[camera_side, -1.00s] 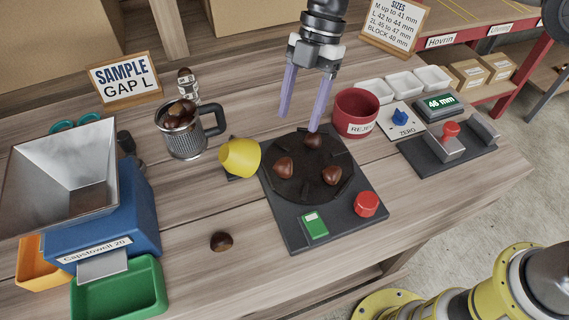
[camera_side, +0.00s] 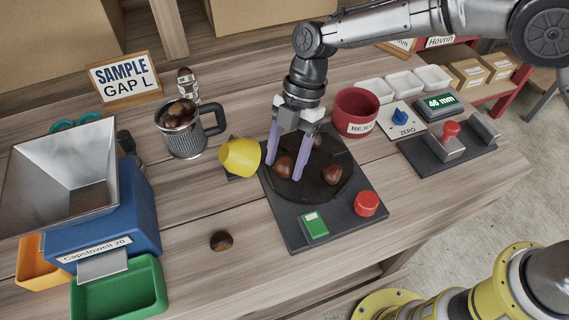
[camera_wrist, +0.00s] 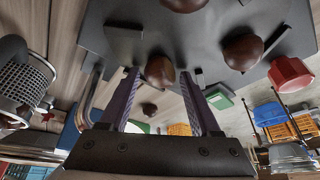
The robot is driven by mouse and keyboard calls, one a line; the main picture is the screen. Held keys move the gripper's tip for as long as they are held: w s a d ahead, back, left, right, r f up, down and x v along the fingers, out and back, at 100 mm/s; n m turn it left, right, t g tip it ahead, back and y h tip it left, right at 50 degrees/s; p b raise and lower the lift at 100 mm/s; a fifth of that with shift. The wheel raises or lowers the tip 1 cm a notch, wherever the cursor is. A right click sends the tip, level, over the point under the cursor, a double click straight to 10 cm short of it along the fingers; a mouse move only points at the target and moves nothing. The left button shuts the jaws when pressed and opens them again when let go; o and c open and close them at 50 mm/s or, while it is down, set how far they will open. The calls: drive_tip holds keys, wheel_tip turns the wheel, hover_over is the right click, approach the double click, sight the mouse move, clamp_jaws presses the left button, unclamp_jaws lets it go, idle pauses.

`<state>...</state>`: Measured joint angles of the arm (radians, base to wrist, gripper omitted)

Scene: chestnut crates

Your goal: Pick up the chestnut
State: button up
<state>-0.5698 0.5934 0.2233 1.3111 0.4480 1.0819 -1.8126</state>
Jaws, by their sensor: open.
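Three brown chestnuts sit on the dark round plate (camera_side: 318,189) of a black device. My gripper (camera_side: 284,172) is open and low over the plate's left part. Its purple fingers stand to either side of the left chestnut (camera_side: 284,166); I cannot tell if they touch it. In the wrist view this chestnut (camera_wrist: 159,71) shows between the fingertips. The right chestnut (camera_side: 331,175) lies outside the fingers. The far chestnut (camera_side: 318,141) is partly hidden behind my gripper. Another chestnut (camera_side: 221,241) lies alone on the table.
A metal mug (camera_side: 184,139) holds several chestnuts. A red bin (camera_side: 355,112) stands behind right. A blue hopper machine (camera_side: 120,225) stands left.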

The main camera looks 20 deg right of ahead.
clamp_jaws()
idle(0.3)
